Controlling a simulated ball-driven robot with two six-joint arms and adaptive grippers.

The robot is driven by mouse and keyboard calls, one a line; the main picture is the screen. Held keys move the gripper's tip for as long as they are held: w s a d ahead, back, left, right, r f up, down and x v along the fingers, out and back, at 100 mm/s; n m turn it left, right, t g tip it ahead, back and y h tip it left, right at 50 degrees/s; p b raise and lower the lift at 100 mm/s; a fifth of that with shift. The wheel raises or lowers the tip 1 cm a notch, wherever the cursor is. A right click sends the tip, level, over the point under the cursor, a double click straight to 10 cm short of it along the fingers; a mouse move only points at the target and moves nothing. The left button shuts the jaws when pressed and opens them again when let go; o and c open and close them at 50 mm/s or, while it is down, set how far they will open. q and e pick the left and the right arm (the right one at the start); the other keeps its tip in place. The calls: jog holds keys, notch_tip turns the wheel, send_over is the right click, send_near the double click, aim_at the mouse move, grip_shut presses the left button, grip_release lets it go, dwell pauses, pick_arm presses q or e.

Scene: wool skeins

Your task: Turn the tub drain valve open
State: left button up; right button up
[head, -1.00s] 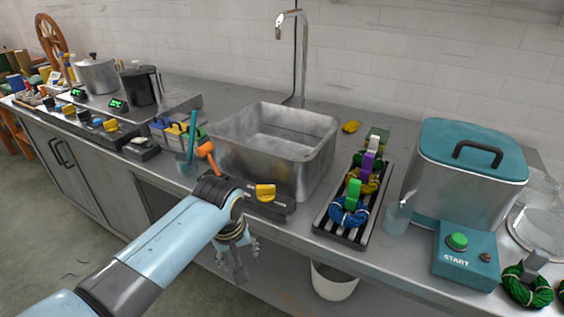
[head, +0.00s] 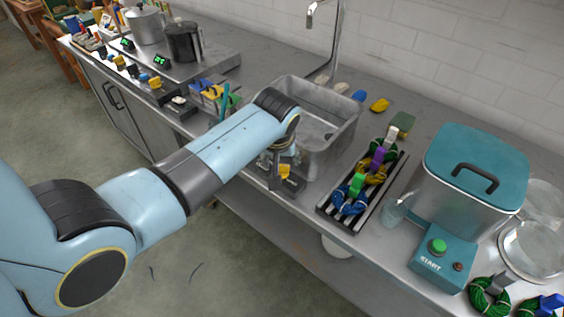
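The grey metal tub (head: 345,138) is set in the counter. In front of it is a dark panel (head: 290,188) with a yellow handle (head: 285,171), which looks like the drain valve; I cannot tell its exact turn. My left arm reaches across the counter front, and my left gripper (head: 277,168) points down right beside the yellow handle, partly overlapping it. My arm hides much of the gripper, so its fingers and any contact are unclear. The orange handle at the tub's front left is hidden behind my arm. My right gripper is not in view.
A rack (head: 346,208) with wool skeins stands right of the tub, beside a clear beaker (head: 394,210). A teal-lidded machine (head: 468,180) with a START box (head: 440,262) is further right. Pots (head: 185,43) stand at the left. A tap (head: 318,14) rises behind the tub.

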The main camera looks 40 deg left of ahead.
aim_at(281, 166)
pick_arm(q)
jog(key=x, duration=0.4)
jog(key=shift+a+f, duration=0.1)
jog(key=shift+f, duration=0.05)
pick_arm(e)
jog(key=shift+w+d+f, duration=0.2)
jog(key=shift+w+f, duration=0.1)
pick_arm(q)
jog(key=shift+c, duration=0.4)
jog(key=c, duration=0.8)
jog(key=shift+a+m+t+h+p, duration=0.1)
jog(key=shift+m+t+h+p, duration=0.4)
jog(key=shift+m, duration=1)
jog(key=shift+m+h+p, duration=0.3)
jog(key=shift+m+p, duration=0.25)
jog(key=shift+m, duration=0.15)
jog(key=shift+m+h, duration=0.5)
jog(key=shift+m, duration=0.6)
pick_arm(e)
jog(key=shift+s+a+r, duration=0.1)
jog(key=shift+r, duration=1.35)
